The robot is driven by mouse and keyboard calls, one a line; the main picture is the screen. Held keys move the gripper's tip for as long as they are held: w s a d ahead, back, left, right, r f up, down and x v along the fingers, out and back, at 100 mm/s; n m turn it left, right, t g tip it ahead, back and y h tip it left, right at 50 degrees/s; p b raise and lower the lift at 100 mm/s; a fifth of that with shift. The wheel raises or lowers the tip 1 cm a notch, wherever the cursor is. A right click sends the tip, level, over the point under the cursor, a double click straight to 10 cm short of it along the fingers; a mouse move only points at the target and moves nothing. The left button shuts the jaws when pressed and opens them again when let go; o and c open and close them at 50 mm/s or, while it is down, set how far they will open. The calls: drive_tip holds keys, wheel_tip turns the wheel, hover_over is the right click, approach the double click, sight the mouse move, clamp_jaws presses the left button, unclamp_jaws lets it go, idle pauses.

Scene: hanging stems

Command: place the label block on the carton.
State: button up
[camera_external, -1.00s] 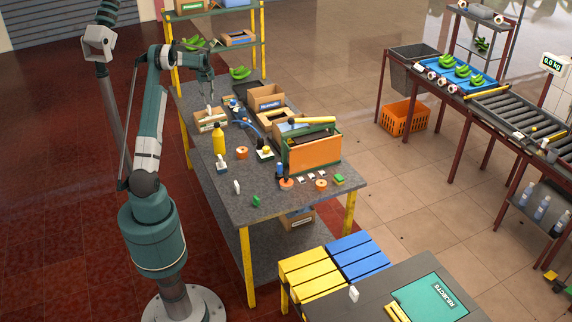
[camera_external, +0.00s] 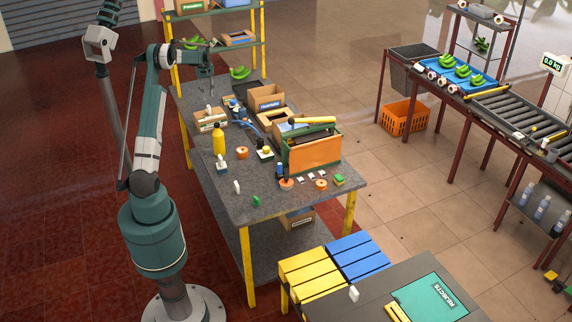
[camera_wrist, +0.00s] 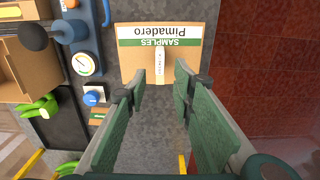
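The small brown carton (camera_external: 211,123) stands near the left side of the dark table in the external view. In the wrist view the carton (camera_wrist: 132,64) shows a white and green label reading "SAMPLES Pimadero", upside down. The white label block (camera_external: 209,110) appears to stand upright on the carton's top. In the wrist view the narrow label block (camera_wrist: 160,62) sits over the carton's middle, its exact contact hard to see. My gripper (camera_wrist: 161,78) is open and empty, its green fingers apart. In the external view my gripper (camera_external: 206,88) is above the block, clear of it.
A blue device with a gauge (camera_wrist: 82,64) lies left of the carton in the wrist view. A yellow bottle (camera_external: 219,139), an open cardboard box (camera_external: 267,98) and an orange-sided crate (camera_external: 314,153) stand on the table. Space above the carton is clear.

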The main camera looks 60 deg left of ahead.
idle(0.4)
drive_tip(key=w+d+r+m+t+y, duration=0.15)
drive_tip(key=w+d+r, duration=0.35)
drive_tip(key=d, duration=0.6)
drive_tip(key=w+d+r+m, duration=0.3)
drive_tip(key=d+r, duration=0.4)
drive_tip(key=d, duration=0.4)
drive_tip(key=w+d+r+m, duration=0.2)
drive_tip(key=w+d+r, duration=0.25)
drive_tip(key=d, duration=0.75)
drive_tip(key=s+d+r+m+t, duration=0.1)
drive_tip(key=s+d+r+m, duration=0.15)
drive_tip(key=d, duration=0.95)
drive_tip(key=s+d+r+m+t, duration=0.15)
drive_tip(key=d+r, duration=0.25)
drive_tip(key=d, duration=0.8)
drive_tip(key=s+d+f+m+t, duration=0.1)
drive_tip(key=s+d+f+m, duration=0.2)
drive_tip(key=s+d, duration=0.7)
drive_tip(key=s+d+f+m+t+h, duration=0.1)
drive_tip(key=s+d+f+m, duration=0.3)
drive_tip(key=s+d, duration=0.6)
drive_tip(key=d+f+t, duration=0.1)
drive_tip(key=d, duration=0.7)
drive_tip(key=shift+s, duration=0.35)
